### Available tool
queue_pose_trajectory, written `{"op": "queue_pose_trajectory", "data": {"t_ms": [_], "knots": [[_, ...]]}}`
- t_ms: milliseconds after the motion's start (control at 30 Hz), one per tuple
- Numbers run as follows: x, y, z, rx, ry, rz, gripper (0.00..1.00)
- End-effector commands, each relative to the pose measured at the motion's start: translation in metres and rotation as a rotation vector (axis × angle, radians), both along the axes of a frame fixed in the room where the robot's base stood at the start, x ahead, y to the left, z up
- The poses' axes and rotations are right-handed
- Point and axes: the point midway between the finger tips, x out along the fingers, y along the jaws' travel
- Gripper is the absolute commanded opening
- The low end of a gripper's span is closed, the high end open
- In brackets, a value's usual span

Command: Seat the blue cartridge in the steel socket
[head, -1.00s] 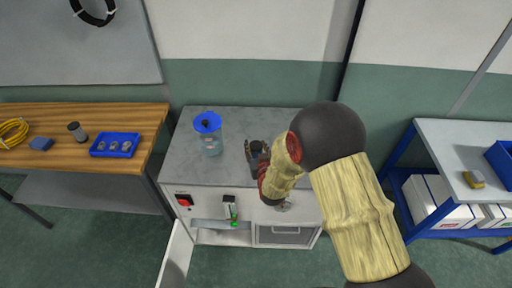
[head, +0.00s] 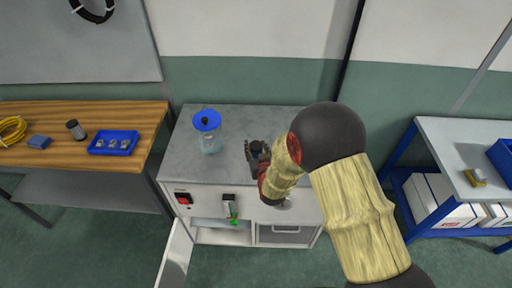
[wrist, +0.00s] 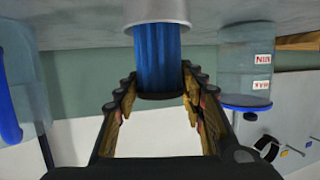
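In the wrist view, which looks upside down, the blue cartridge (wrist: 158,58) with its dark cap stands straight in the mouth of the round steel socket (wrist: 158,16). Much of its blue body shows outside the rim; how deep it sits is hidden. My gripper (wrist: 159,80) has one finger on each side of the cartridge near its cap, and both seem to touch it. In the head view my gripper (head: 258,150) is over the right half of the grey cabinet top (head: 225,168), with the dark cap between its fingers. The socket is hidden there.
A clear jar with a blue lid (head: 207,121) stands left of my gripper on the cabinet. A red switch (head: 183,198) and a small unit with a green part (head: 229,203) are on the cabinet front. A wooden bench (head: 60,160) is left, a blue-framed trolley (head: 440,145) right.

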Motion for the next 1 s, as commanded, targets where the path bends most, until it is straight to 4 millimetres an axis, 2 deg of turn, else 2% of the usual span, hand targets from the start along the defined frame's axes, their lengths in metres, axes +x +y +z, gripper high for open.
{"op": "queue_pose_trajectory", "data": {"t_ms": [367,1000], "knots": [[0.0001,0.0000,0.0005,0.000,0.000,0.000,0.61],[0.0000,0.0000,0.0029,0.000,0.000,0.000,0.61]]}}
